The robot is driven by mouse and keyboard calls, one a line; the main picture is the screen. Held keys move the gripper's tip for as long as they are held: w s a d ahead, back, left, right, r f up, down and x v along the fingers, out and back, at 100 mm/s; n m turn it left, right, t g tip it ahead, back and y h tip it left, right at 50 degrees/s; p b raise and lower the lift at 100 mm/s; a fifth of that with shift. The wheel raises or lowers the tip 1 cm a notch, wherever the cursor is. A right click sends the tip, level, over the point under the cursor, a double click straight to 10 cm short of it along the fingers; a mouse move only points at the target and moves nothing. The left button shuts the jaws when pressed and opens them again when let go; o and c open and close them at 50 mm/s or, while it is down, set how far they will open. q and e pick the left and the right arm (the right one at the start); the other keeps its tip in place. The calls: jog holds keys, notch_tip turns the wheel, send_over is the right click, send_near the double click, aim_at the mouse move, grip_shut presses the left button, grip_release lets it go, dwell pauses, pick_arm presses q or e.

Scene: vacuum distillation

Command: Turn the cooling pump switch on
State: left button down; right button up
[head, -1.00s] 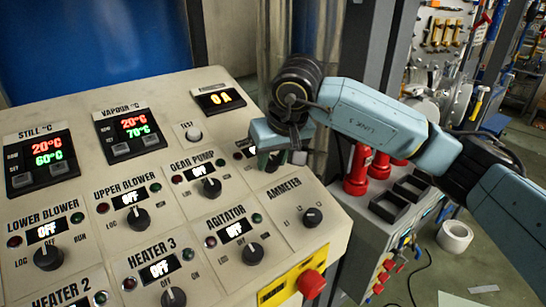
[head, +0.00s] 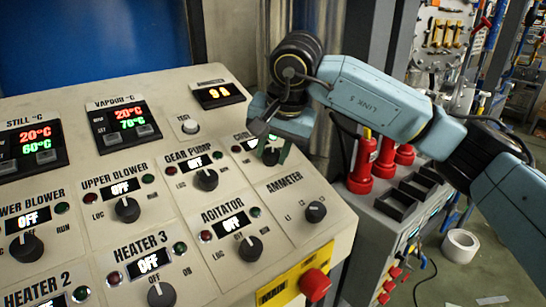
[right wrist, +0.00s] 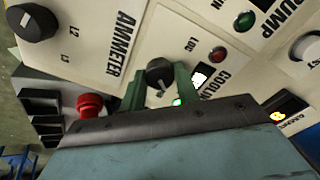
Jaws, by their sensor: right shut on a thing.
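The cooling pump switch is a black rotary knob (right wrist: 159,73) on the cream control panel (head: 338,222). In the right wrist view its label is cut off to "COOLIN". My right gripper (head: 270,156) reaches down over it, and its green fingers (right wrist: 160,88) are shut on the knob's two sides. A red lamp (right wrist: 218,54) and a bright green light (right wrist: 178,102) show near the knob. The cooling display (right wrist: 200,77) is lit white, partly hidden by a finger, and I cannot read it. My left gripper is out of view.
The gear pump knob (head: 206,180), ammeter knob (head: 316,211) and agitator knob (head: 250,248) stand close by. A white test button (head: 190,127) is behind. A red stop button (head: 316,284) sits on the front edge. A grey cabinet with red fittings (head: 362,161) stands to the right.

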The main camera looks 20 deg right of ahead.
jog(key=shift+m+b, duration=0.7)
jog(key=shift+m, duration=1.2)
jog(key=o, duration=1)
jog(key=shift+c, duration=0.2)
jog(key=v, duration=1.3)
jog(key=shift+r+b, duration=0.2)
jog(key=shift+b, duration=0.15)
